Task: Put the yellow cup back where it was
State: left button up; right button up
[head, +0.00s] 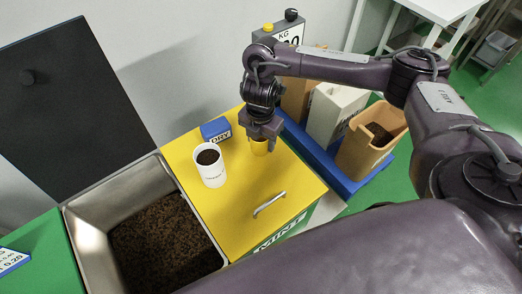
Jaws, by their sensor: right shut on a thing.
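The yellow cup (260,148) shows in the head view between the fingers of my right gripper (262,141), over the far right part of the yellow lid (240,200). My right gripper is shut on the yellow cup and points down. The fingers hide much of the cup, and its yellow blends with the lid. I cannot tell whether its bottom touches the lid. My left gripper is not in view.
A white cup (209,166) with dark contents stands on the lid near the blue DRY block (215,129). A metal handle (269,204) rises from the lid. An open steel bin (95,214) is at left. Tubs, including a tan one (366,150), stand on a blue base (340,182).

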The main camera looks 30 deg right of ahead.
aim_at(261, 148)
jog(key=shift+f+b, duration=0.8)
jog(key=shift+f, duration=1.4)
jog(key=shift+f, duration=0.1)
jog(key=o, duration=0.9)
jog(key=shift+o, duration=0.2)
notch_tip(261, 148, up, 12)
jog(key=p, duration=0.4)
